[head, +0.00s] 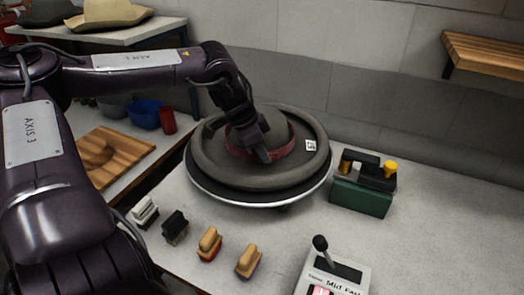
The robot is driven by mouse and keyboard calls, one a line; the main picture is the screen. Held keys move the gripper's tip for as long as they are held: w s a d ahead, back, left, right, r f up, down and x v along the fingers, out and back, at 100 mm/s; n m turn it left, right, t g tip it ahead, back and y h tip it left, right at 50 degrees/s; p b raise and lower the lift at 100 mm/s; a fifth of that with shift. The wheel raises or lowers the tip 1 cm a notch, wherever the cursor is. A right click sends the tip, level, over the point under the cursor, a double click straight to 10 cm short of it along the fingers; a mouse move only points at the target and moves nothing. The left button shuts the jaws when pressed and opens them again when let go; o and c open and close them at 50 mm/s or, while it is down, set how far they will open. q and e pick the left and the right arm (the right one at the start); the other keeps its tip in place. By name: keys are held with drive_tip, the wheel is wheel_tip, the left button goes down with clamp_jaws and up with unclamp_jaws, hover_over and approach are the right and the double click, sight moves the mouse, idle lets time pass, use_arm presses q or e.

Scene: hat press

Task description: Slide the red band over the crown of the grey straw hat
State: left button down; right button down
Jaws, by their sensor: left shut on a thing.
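The grey straw hat (213,165) lies brim down on a round plate with a pale rim (245,201), near the middle of the head view. The red band (284,149) is around the crown (262,121), low down near the brim. My left gripper (262,153) points down at the near side of the crown and is shut on the band. It hides part of the crown and band. I cannot tell whether the band touches the brim all round. My right gripper is not in view.
A green block with a black and yellow top (361,196) stands right of the hat. Several brushes (209,243) line the front left. A control box with a lever (335,275) is at the front. A wooden board (115,155), blue bowl (145,114) and red cup (168,120) are left.

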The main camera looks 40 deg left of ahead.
use_arm(q)
drive_tip(key=shift+f+b, duration=0.4)
drive_tip(key=shift+f, duration=0.15)
drive_tip(key=shift+s+f, duration=0.2)
drive_tip(key=shift+f, duration=0.05)
drive_tip(key=c, duration=1.6)
unclamp_jaws()
drive_tip(key=shift+o, duration=1.4)
drive_tip(key=shift+s+d, duration=0.1)
drive_tip(key=shift+d, duration=0.05)
drive_tip(key=shift+r, duration=0.1)
